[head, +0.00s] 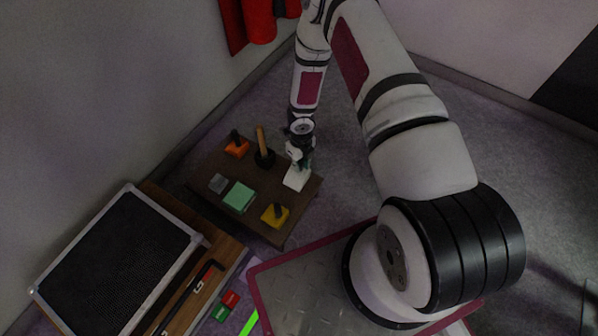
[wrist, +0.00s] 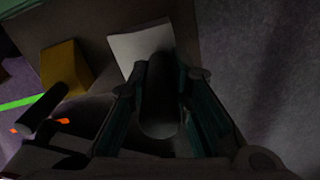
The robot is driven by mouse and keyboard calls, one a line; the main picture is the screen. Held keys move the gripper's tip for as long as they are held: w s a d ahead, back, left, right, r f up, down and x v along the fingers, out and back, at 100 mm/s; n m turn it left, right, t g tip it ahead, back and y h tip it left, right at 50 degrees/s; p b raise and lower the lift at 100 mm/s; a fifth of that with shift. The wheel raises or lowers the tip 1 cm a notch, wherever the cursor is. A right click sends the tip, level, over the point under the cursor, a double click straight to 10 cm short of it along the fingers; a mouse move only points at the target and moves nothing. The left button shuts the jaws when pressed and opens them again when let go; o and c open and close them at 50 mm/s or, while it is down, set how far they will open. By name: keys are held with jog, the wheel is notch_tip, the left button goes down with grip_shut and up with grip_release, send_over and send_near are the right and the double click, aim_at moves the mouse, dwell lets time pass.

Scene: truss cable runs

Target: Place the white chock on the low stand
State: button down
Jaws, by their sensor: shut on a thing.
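The white chock (head: 296,179) is at the right end of the low dark-brown stand (head: 250,222). In the wrist view, the white chock (wrist: 128,48) shows just beyond the fingers, with its dark upright handle (wrist: 160,95) between them. My gripper (head: 300,157) is above the chock and shut on that handle; its fingertips also show in the wrist view (wrist: 172,78). The chock looks upright over the stand top. I cannot tell whether its underside touches the top, because the arm and shadow cover part of it.
Floor right of the stand is clear.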

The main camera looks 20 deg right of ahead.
aim_at(296, 181)
jog(key=shift+f+b, duration=1.05)
jog(key=shift+f, duration=1.15)
jog(key=shift+f, duration=0.1)
jog(key=c, duration=1.5)
grip_release()
jog(key=shift+o, duration=0.2)
